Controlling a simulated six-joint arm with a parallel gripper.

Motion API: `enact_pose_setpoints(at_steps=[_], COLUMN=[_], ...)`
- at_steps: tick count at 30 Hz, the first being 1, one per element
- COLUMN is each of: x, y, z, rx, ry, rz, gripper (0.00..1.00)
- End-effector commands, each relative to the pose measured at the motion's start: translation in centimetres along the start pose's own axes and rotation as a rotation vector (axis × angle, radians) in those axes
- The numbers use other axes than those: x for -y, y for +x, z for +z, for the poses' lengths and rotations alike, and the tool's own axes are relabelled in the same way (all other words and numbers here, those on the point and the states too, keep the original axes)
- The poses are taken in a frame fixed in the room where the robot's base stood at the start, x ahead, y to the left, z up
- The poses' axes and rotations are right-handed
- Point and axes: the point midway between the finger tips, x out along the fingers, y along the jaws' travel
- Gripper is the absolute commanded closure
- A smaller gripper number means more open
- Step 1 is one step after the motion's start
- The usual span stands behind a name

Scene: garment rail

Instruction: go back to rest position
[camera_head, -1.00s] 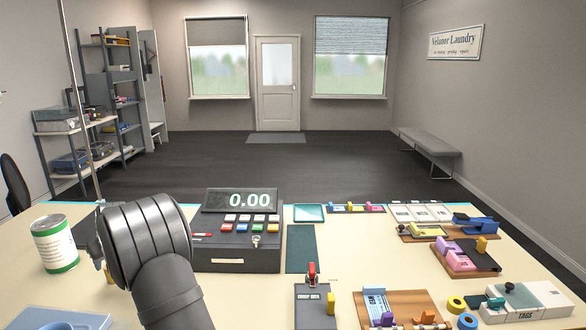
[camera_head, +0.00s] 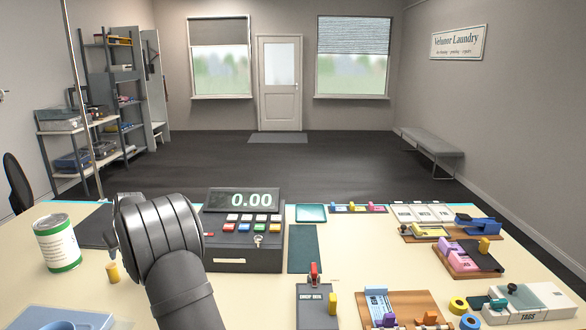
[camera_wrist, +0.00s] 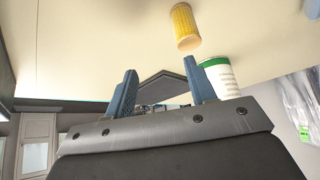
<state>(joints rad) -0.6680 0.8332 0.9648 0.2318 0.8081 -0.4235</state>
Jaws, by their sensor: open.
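My gripper (camera_wrist: 160,95) is open and empty in the wrist view, its two blue fingers apart. A small yellow cylinder (camera_head: 113,273) stands on the counter left of my wrist. In the wrist view the yellow cylinder (camera_wrist: 184,26) shows beyond the fingers, apart from them. A white and green can (camera_head: 57,243) stands farther left; it also shows in the wrist view (camera_wrist: 222,78).
A dark mat (camera_head: 98,228) lies behind my wrist. A thin vertical pole (camera_head: 82,110) rises at the left.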

Motion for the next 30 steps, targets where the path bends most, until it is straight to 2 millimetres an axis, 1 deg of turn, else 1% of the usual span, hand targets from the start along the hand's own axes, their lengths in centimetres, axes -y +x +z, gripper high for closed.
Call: enact_pose_setpoints(at_steps=[1, 10, 12, 18, 30], x=[-0.8, -4.5, -3.0, 0.1, 6.7], y=[-0.9, -5.4, -4.6, -3.2, -0.6], z=[0.2, 1.6, 0.6, -1.7, -5.4], rx=[-0.002, -0.001, 0.001, 0.000, 0.000], ry=[0.004, 0.002, -0.017, -0.051, -0.118], rz=[0.002, 0.002, -0.011, -0.033, -0.075], gripper=[0.49, 0.49, 0.49, 0.49, 0.49])
